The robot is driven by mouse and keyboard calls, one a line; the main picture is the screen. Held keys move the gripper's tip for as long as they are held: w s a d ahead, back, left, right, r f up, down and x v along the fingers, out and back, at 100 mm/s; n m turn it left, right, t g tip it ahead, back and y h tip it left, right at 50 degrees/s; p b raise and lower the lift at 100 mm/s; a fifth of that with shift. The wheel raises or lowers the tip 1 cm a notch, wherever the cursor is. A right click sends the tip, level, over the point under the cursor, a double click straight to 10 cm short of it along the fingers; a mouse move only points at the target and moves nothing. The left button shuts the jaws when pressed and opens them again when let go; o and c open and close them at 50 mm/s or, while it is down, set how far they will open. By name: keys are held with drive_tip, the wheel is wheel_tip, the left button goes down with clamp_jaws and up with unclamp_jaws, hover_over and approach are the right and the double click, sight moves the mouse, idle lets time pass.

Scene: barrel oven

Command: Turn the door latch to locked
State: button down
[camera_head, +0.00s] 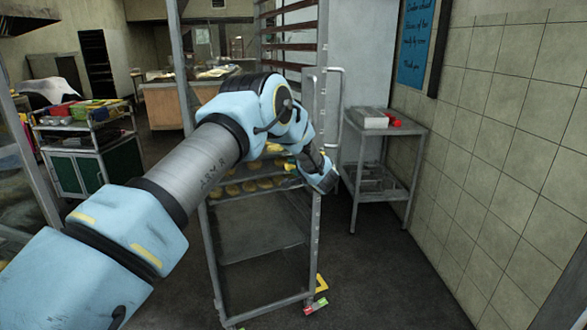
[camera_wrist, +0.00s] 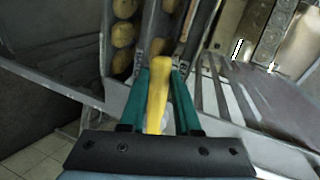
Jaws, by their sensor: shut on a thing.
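A yellow handle (camera_wrist: 157,88), apparently the latch, stands between the two green fingers of my gripper (camera_wrist: 160,76) in the wrist view. The fingers are shut on it. It points away from the wrist and looks roughly in line with the fingers. In the head view my gripper (camera_head: 323,178) is at the right side of a tall metal rack (camera_head: 315,240), at about the height of its trays. My arm hides part of the rack there, and the handle cannot be made out. I cannot tell the latch's locked or unlocked marks.
Trays of yellow buns (camera_head: 250,185) sit in the rack; buns also show in the wrist view (camera_wrist: 123,35). A metal side table (camera_head: 385,130) stands against the tiled wall (camera_head: 500,130) at right. Small coloured objects (camera_head: 316,305) lie by the rack's foot. Floor is open at front right.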

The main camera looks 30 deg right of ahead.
drive_tip(key=d+f+n+t+h+b, duration=0.1)
drive_tip(key=d+f+n+h+b, duration=0.2)
drive_tip(key=b, duration=1.1)
drive_tip(key=shift+s+d+f+n+h, duration=0.2)
drive_tip(key=shift+d+f+n+h, duration=0.3)
drive_tip(key=shift+f+n, duration=2)
drive_tip(key=shift+d+r+n, duration=0.15)
drive_tip(key=shift+r+n, duration=0.75)
drive_tip(key=c, duration=0.9)
unclamp_jaws()
drive_tip(key=b+v, duration=0.1)
drive_tip(key=v, duration=1)
drive_tip(key=shift+d, duration=0.15)
